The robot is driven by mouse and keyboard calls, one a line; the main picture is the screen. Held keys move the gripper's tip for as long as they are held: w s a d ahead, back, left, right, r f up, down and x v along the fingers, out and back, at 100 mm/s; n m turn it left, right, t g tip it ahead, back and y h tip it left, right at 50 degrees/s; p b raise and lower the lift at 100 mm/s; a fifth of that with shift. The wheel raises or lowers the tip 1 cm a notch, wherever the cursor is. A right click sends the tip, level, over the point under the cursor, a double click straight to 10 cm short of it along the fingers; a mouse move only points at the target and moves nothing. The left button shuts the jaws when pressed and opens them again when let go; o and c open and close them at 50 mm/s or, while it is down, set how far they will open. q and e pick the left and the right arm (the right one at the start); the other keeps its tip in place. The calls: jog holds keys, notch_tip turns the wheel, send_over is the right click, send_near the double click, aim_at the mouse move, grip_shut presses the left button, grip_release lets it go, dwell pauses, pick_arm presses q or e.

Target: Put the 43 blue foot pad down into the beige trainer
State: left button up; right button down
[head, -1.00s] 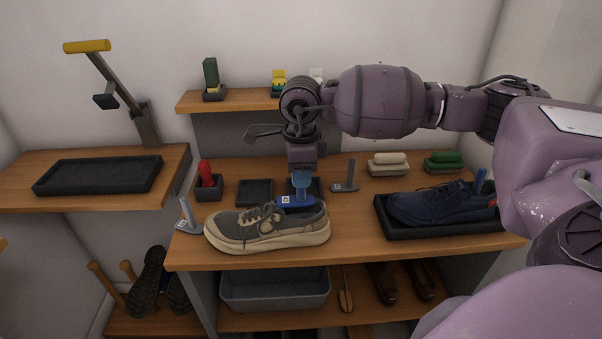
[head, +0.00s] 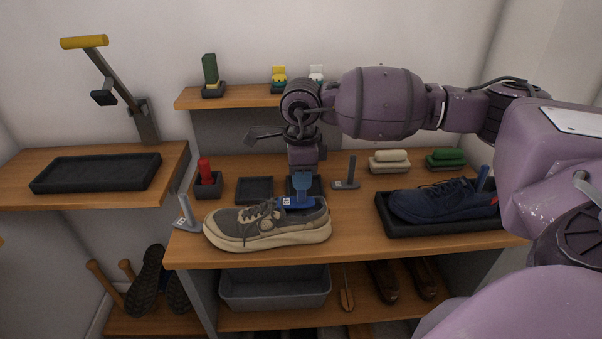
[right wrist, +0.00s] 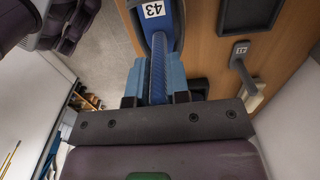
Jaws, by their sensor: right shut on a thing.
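The beige trainer (head: 268,228) stands on the middle bench, toe to the left and heel to the right. My right gripper (head: 303,186) points down above its opening, shut on the upright handle of the blue foot pad (head: 297,203). The pad is at the trainer's collar, its lower edge partly hidden by the shoe's side. I cannot tell how deep it sits. In the right wrist view the blue pad shows its 43 label (right wrist: 153,9), with its stem between my fingers (right wrist: 165,90). My left gripper is not in view.
A navy shoe (head: 432,199) stands in a black tray (head: 440,228) at right. Grey foot pads stand behind the trainer (head: 348,183) and at the bench's left edge (head: 186,222). A red-handled item (head: 205,172) and an empty dark tray (head: 254,190) are behind the trainer.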

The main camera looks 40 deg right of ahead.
aim_at(302, 201)
jog(key=shift+f+b, duration=0.65)
jog(key=shift+f, duration=0.6)
jog(key=shift+f+b, duration=0.3)
jog(key=shift+f, duration=0.35)
jog(key=shift+f+b, duration=0.3)
jog(key=shift+f, duration=0.25)
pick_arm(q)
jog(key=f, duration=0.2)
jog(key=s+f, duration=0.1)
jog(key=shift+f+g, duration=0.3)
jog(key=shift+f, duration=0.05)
pick_arm(e)
jog(key=c, duration=1)
grip_release()
jog(key=shift+c, duration=0.2)
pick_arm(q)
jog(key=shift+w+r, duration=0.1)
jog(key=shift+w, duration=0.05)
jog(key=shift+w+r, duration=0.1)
pick_arm(e)
jog(key=shift+r, duration=0.1)
